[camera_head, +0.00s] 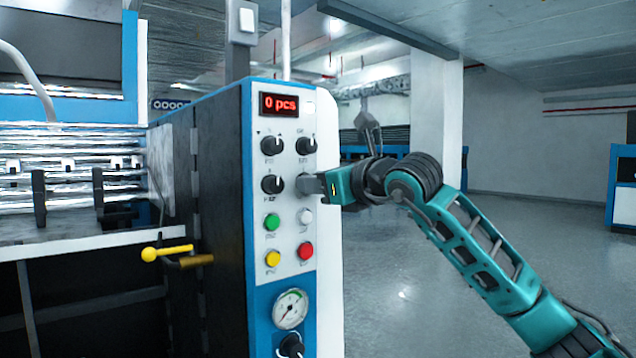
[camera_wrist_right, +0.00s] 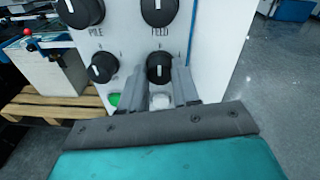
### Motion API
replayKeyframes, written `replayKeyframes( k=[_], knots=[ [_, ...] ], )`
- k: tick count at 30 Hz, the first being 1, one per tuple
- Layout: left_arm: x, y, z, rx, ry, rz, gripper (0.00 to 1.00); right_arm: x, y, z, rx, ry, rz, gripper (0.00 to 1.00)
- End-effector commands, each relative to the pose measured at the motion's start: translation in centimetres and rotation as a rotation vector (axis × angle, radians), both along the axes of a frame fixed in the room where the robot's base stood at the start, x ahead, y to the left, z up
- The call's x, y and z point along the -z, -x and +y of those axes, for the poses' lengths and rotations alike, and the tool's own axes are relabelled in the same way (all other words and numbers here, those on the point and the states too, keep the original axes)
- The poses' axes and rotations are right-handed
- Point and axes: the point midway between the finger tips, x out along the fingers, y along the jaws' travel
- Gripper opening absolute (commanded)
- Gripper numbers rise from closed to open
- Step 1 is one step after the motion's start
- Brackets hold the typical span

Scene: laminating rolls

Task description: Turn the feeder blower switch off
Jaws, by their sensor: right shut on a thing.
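A control panel (camera_head: 313,244) on the machine carries several black rotary knobs with white pointers. My right gripper (camera_head: 318,184) is at the lower right knob, which it mostly hides in the head view. In the right wrist view the fingers (camera_wrist_right: 161,68) are on either side of this black knob (camera_wrist_right: 160,66) and shut on it. Its white pointer looks roughly upright. The upper right knob (camera_head: 305,146) is clear of the gripper; the lettering below it in the wrist view seems to read FEED. I cannot read which knob is the feeder blower switch. My left gripper is not in view.
The lower left knob (camera_head: 272,184) is close beside the held one. Green (camera_head: 272,222), white (camera_head: 305,217), yellow (camera_head: 272,258) and red (camera_head: 306,251) buttons sit below. A yellow-handled lever (camera_head: 165,252) sticks out left of the panel. The floor at right is open.

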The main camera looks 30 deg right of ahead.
Motion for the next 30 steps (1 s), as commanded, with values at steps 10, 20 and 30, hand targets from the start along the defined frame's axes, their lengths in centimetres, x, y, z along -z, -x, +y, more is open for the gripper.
replayKeyframes(
  k=[10,20,30],
  knots=[
    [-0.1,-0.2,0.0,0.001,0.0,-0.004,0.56,0.0,0.0,0.0,0.0,0.001,-0.001,0.46],
    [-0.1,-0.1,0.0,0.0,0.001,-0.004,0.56,0.0,0.0,0.0,0.0,0.0,-0.001,0.56],
    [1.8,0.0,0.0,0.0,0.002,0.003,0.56,0.0,4.6,-0.7,0.004,0.004,-0.003,0.56]
  ],
)
